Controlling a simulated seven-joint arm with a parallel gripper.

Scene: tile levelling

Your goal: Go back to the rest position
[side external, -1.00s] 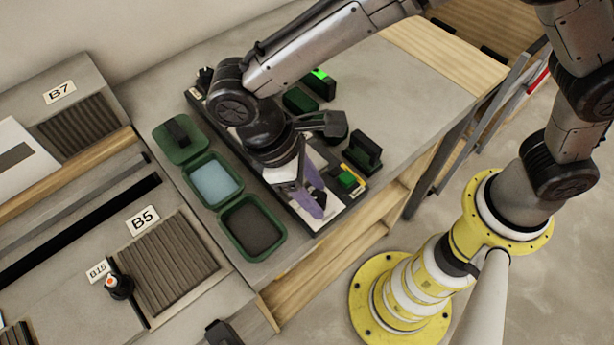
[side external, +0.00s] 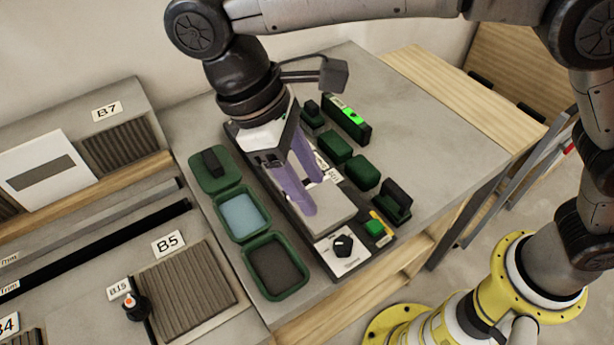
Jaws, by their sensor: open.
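My gripper (side external: 302,208) hangs over the grey bench, with its two purple fingers apart and pointing down. Nothing shows between the fingers. Below and around them is a dark-framed station (side external: 330,208) with a light grey plate, a black knob (side external: 342,245) on a white panel and a green button (side external: 374,227). The gripper body hides the far-left part of this station. I cannot tell whether the fingertips touch the plate.
Left of the station are a green lidded box (side external: 215,170), a tray with a pale blue pad (side external: 245,216) and a dark-filled tray (side external: 277,268). Several dark green blocks (side external: 335,147) stand to the right. The bench's far right is clear.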

